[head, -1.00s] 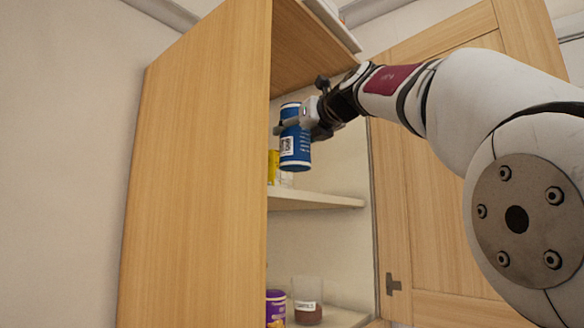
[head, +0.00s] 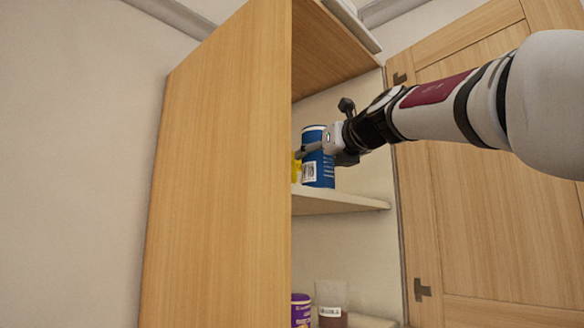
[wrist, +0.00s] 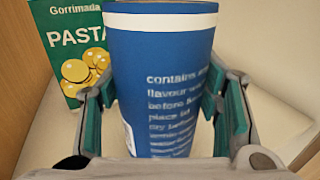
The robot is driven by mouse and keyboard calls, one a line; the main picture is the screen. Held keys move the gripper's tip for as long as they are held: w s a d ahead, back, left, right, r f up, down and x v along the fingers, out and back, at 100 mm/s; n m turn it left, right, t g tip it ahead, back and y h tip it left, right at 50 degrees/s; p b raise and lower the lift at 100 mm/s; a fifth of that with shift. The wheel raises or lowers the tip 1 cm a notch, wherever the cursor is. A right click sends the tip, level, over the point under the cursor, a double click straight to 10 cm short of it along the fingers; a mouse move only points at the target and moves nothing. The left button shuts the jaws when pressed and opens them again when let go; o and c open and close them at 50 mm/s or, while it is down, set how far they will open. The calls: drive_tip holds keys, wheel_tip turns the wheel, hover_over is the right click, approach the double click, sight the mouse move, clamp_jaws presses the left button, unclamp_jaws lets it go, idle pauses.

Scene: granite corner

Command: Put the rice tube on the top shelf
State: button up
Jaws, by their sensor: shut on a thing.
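The rice tube (head: 318,174) is a blue cylinder with a white label. It is upright at the upper shelf (head: 345,203) in the open cupboard, its base at or just above the board; I cannot tell if it touches. My gripper (head: 316,150) is shut on the tube's upper part from the right. In the wrist view the tube (wrist: 160,75) fills the middle between the two green-padded fingers, and its base is hidden.
A green pasta box (wrist: 75,45) stands behind the tube at left. A yellow item (head: 296,168) is mostly hidden by the cupboard's wooden side (head: 220,170). The open door (head: 470,220) is at right.

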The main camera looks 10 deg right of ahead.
drive_tip(key=o, duration=1.7)
